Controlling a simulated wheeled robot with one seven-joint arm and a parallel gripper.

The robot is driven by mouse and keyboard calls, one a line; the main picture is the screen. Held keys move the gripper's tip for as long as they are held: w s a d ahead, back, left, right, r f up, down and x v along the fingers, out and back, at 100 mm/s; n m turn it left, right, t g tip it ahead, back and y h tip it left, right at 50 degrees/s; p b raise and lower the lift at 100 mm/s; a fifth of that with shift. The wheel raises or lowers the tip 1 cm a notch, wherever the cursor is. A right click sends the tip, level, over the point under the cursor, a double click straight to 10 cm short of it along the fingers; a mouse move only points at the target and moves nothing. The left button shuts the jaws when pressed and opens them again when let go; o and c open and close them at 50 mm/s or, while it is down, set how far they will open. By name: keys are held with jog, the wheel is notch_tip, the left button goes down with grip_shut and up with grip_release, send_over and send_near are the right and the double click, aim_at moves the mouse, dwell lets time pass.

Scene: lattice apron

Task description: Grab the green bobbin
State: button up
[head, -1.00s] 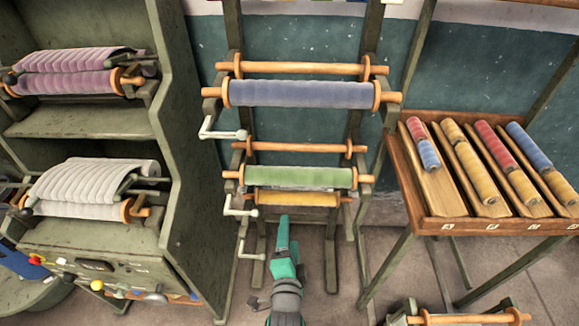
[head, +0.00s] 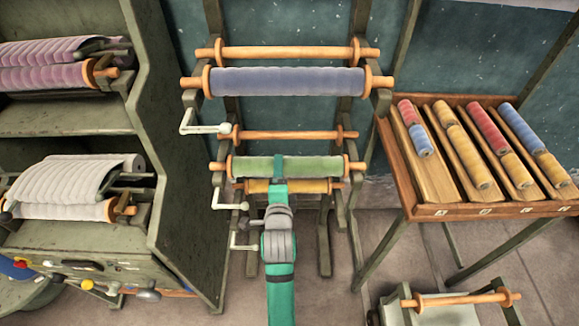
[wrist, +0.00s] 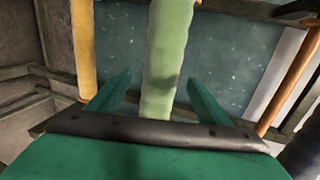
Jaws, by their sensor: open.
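The green bobbin (head: 316,168) lies level on a rack rod between orange end discs, below the blue bobbin and above the yellow one. My gripper (head: 277,168) is at the middle of the green bobbin in the head view and hides part of it. In the wrist view, the green bobbin (wrist: 168,48) runs upright in the picture between the two spread fingers of my gripper (wrist: 160,80). The jaws are open, with a gap on each side of the bobbin. Whether its full thickness lies between the fingertips cannot be told.
The yellow bobbin (head: 312,186) sits close below the green one; the blue bobbin (head: 288,82) is higher. White crank handles (head: 230,206) stick out at the rack's left. A machine with cloth rolls (head: 75,195) stands left, a slotted bobbin table (head: 425,212) right.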

aim_at(284, 165)
jog(key=shift+w+d+f, duration=0.2)
jog(key=shift+w+d, duration=0.05)
jog(key=shift+w, duration=0.6)
jog(key=shift+w+d+f, duration=0.2)
jog(key=shift+w, duration=0.7)
jog(key=shift+w+d+f, duration=0.2)
jog(key=shift+w+d, duration=0.05)
jog(key=shift+w, duration=0.6)
